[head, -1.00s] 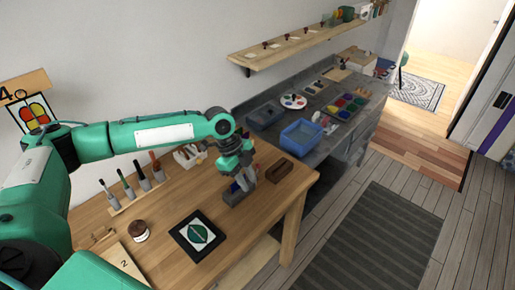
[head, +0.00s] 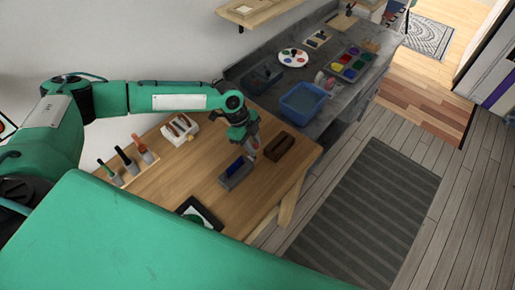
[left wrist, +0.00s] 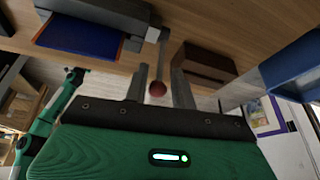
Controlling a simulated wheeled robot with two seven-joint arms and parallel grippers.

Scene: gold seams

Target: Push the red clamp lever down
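The clamp (head: 235,174) is a grey block on the wooden table, holding a blue piece; in the left wrist view its grey body (left wrist: 110,10) and the blue piece with an orange edge (left wrist: 78,37) show at the top. A grey lever with a red ball knob (left wrist: 157,89) reaches from it toward my gripper. My left gripper (head: 252,155) is just right of the clamp in the head view. Its two fingers (left wrist: 162,85) are apart, and the red knob appears between them in the picture; I cannot tell whether they touch it. My right gripper is not in view.
A dark brown wooden box (head: 279,146) stands on the table right of the gripper. A dark framed picture (head: 200,213) lies nearer. A tool rack (head: 128,168) stands at the left. A blue tub (head: 303,100) sits on the grey bench behind. My green arm covers the foreground.

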